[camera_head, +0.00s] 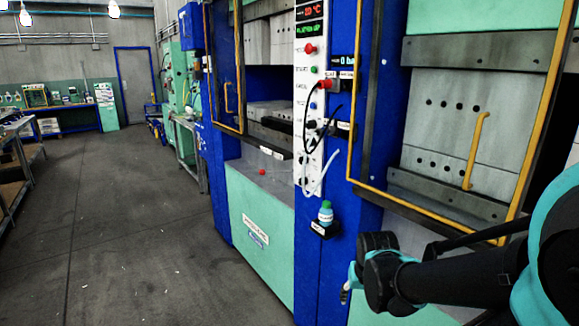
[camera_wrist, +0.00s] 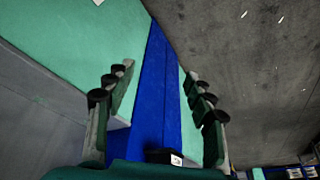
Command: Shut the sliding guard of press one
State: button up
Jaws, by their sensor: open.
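Two presses show in the head view; I cannot tell by a readable label which is press one. The left press's yellow-edged guard (camera_head: 241,60), with a small yellow handle (camera_head: 227,97), stands at the left of its opening, leaving the grey platens (camera_head: 270,112) uncovered. The right press has a large yellow-framed guard (camera_head: 430,214) with a yellow handle (camera_head: 475,150) in front of its platens. My gripper (camera_head: 350,288) is low in front of the blue column, apart from both guards. In the wrist view my gripper (camera_wrist: 157,108) is open and empty.
A control panel (camera_head: 309,95) with buttons and hanging cables is between the presses. A small bottle (camera_head: 326,213) stands on a black holder (camera_head: 325,230) below it. The floor (camera_head: 130,220) to the left is clear. A workbench (camera_head: 14,165) stands at far left.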

aim_at(234, 1)
jog(key=u, duration=0.55)
jog(key=i+u, duration=0.9)
jog(key=k+l, duration=0.05)
jog(key=k, duration=0.05)
